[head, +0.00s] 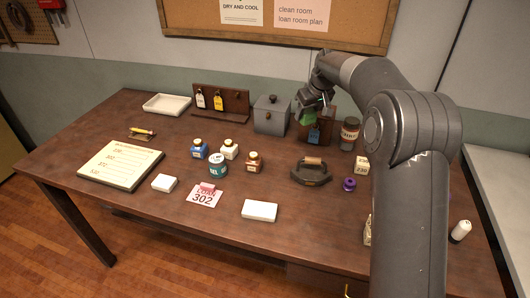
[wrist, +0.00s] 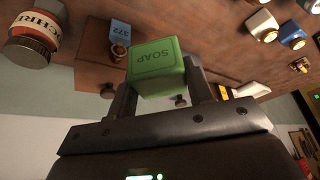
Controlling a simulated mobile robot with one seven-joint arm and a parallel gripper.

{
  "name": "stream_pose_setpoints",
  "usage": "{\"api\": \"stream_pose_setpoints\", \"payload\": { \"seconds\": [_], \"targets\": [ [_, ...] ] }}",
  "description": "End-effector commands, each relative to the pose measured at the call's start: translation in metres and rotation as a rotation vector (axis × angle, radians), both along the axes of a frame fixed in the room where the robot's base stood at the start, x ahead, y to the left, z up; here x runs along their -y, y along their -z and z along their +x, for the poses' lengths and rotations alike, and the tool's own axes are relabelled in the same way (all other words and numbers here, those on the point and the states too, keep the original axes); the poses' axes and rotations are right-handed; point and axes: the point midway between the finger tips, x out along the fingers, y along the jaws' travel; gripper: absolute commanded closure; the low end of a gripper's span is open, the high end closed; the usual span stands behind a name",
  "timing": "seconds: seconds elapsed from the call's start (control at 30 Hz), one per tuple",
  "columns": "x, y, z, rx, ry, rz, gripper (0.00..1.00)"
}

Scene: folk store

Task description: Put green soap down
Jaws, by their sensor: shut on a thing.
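The green soap (wrist: 155,66) is a green block with the word SOAP on its face. In the wrist view my gripper (wrist: 160,82) is shut on it, with one finger on each side. In the head view the soap (head: 307,118) is a small green patch under my gripper (head: 311,108), at the back right of the table. It appears held above the table, in front of a wooden tag board with a blue tag (head: 314,135). Part of the soap is hidden by the fingers.
A grey lidded box (head: 271,116) stands just left of my gripper and a dark jar (head: 349,133) just right. A black iron (head: 311,172) lies nearer the front. Several small bottles stand mid-table. A white tray (head: 167,104) is at the back left. Bare wood shows at the left-middle.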

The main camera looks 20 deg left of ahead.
Motion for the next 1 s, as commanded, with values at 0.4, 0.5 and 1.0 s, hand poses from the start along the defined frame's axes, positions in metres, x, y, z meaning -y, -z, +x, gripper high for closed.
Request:
{"api": "stream_pose_setpoints", "payload": {
  "seconds": [0.4,0.5,1.0],
  "targets": [
    [-0.027,0.04,-0.012,-0.002,-0.027,0.001,0.78],
    [-0.03,0.049,-0.011,-0.001,-0.028,0.001,0.78],
    [-0.126,0.11,-0.008,0.0,-0.031,-0.001,0.78]
  ]
}}
